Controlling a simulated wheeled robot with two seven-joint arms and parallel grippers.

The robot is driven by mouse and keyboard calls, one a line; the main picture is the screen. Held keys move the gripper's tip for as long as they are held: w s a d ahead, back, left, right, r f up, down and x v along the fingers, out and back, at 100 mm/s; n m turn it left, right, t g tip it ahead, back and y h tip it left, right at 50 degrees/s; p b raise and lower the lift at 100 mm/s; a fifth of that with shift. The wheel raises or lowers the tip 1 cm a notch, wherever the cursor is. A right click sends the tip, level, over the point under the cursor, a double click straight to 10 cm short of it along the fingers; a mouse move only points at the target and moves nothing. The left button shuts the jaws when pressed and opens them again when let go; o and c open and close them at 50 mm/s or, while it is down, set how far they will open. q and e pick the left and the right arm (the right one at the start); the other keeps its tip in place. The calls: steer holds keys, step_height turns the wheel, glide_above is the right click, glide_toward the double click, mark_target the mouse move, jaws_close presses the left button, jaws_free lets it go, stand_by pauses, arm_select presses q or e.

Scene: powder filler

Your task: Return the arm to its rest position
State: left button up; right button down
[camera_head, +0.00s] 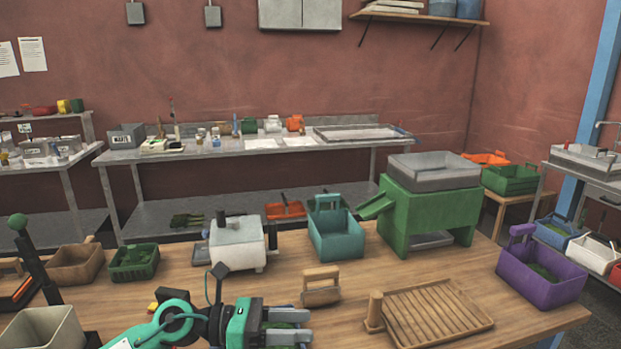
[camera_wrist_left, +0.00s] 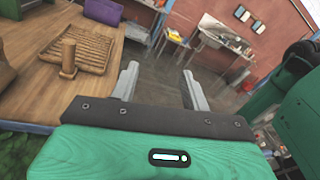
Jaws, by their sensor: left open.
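My left gripper (camera_head: 288,327) is in the lower middle of the head view, at the near side of the wooden table (camera_head: 350,275). Its two grey fingers point right and are apart. In the left wrist view the fingers of the left gripper (camera_wrist_left: 160,88) are spread with nothing between them, and floor shows beyond. A green thing lies partly hidden behind the fingers in the head view; I cannot tell what it is. My right gripper is in neither view.
A wooden block with a handle (camera_head: 321,286) and a slatted wooden tray (camera_head: 435,312) lie right of the gripper. Behind stand a white machine (camera_head: 237,245), a teal bin (camera_head: 334,235) and a green filler (camera_head: 428,213). A purple basket (camera_head: 540,275) is at right.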

arm_select(q)
steer(key=w+a+n+t+y, duration=0.2)
steer(key=a+n+t+y, duration=0.1)
steer(key=n+t, duration=0.8)
steer(key=w+a+n+t+y, duration=0.1)
steer(key=a+n+t+y, duration=0.45)
steer(key=n, duration=1.05)
steer(key=s+a+f+n+g+y, duration=0.2)
steer(key=s+a+f+n+y, duration=0.15)
steer(key=f+n, duration=0.45)
steer(key=s+a+f+n+g+y, duration=0.25)
steer(key=a+f+n+y, duration=0.25)
steer(key=f+n, duration=0.3)
steer(key=s+a+f+n+g, duration=0.25)
steer(key=s+f+g, duration=0.35)
steer(key=s, duration=0.5)
steer(key=s+a+f+n+g, duration=0.1)
steer(key=s+f+n+g, duration=0.25)
steer(key=s+f, duration=0.6)
step_height(320, 180, down, 30)
steer(key=s+m+g, duration=0.1)
steer(key=s, duration=0.1)
steer(key=s+a+f+g, duration=0.1)
steer(key=s+a+f, duration=0.2)
steer(key=s+f, duration=1.5)
steer(key=shift+f, duration=0.25)
